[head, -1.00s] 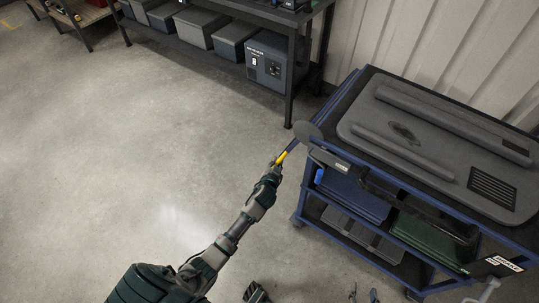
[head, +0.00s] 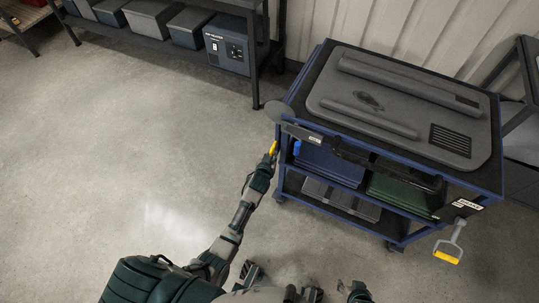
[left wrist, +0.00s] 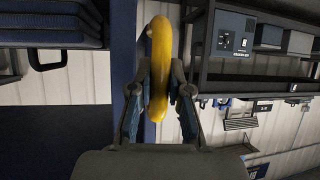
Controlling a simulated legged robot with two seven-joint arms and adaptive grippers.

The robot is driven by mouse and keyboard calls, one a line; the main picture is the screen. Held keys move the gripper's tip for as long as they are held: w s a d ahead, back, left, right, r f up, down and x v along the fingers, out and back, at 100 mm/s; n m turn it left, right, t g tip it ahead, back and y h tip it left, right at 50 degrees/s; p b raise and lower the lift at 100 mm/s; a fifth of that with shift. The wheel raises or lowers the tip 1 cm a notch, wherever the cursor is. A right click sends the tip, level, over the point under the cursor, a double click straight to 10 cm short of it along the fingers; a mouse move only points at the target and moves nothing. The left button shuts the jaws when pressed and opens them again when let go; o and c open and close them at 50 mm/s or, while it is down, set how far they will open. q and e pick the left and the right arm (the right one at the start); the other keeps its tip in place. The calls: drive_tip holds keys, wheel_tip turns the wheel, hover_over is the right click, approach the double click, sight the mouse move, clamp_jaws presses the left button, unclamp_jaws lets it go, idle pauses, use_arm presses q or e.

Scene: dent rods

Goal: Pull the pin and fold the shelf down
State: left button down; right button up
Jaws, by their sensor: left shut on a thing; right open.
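My left gripper (head: 270,159) is shut on a yellow handle (head: 274,147) at the left front corner of the blue cart (head: 340,206). In the left wrist view the yellow handle (left wrist: 161,58) stands upright between both fingers (left wrist: 160,100). A grey D-shaped handle with a yellow grip (head: 447,256) hangs at the cart's right end, below a white label. I cannot tell which part is the pin. A dark rounded piece (head: 281,110) sticks out at the cart's left end; I cannot tell whether it is the shelf. My right gripper (head: 357,291) is open and empty at the bottom edge, partly cut off.
A grey panel (head: 390,135) lies on the cart's top. Blue (head: 330,165) and green (head: 400,192) cases sit on its shelf. A workbench with grey bins (head: 190,28) and a blue-grey box (head: 228,48) stands behind left. The floor at left is clear.

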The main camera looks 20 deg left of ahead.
use_arm(q)
drive_tip(key=shift+s+d+f, duration=0.3)
drive_tip(key=shift+s+f, duration=0.05)
drive_tip(key=shift+f, duration=0.3)
drive_tip(key=c, duration=1.1)
unclamp_jaws()
drive_tip(key=shift+w, duration=0.1)
drive_tip(key=shift+w+d+r, duration=0.1)
drive_tip(key=shift+r, duration=0.2)
drive_tip(key=v, duration=1.1)
drive_tip(key=shift+s+d+r, duration=0.15)
drive_tip(key=shift+s+d, duration=0.05)
drive_tip(key=shift+s, duration=0.15)
